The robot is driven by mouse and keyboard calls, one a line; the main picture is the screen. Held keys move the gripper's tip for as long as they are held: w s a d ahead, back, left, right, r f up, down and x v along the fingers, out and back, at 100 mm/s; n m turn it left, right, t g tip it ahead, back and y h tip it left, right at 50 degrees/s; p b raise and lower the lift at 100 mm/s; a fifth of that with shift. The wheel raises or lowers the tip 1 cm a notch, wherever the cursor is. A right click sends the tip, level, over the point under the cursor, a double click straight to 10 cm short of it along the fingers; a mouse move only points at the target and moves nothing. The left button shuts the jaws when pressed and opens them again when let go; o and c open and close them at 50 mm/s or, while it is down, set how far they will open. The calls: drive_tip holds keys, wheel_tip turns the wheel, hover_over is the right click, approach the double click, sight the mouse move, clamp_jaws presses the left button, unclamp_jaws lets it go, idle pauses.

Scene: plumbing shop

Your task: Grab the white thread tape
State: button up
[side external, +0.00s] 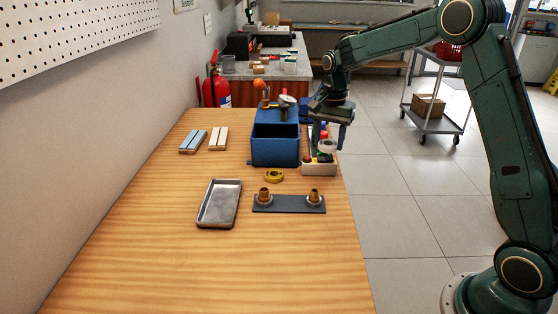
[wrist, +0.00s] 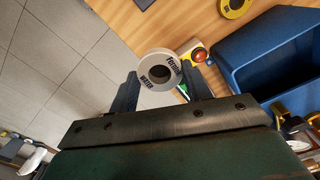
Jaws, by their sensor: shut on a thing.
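The white thread tape (side external: 327,146) is a white ring with dark print, also plain in the wrist view (wrist: 145,67). My gripper (side external: 328,143) is shut on it, with one finger on each side of the ring; the wrist view shows the two fingers (wrist: 160,80) flanking it.
A blue bin (side external: 274,151) stands just left of my gripper. A yellow tape roll (side external: 274,176), a dark plate (side external: 289,205) with two brass fittings, and a metal tray (side external: 219,204) lie nearer. Light blocks (side external: 218,138) lie at the left. The front of the wooden table (side external: 210,275) is clear.

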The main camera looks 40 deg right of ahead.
sight(328, 143)
wheel_tip(328, 143, up, 8)
drive_tip(key=shift+r, duration=0.1)
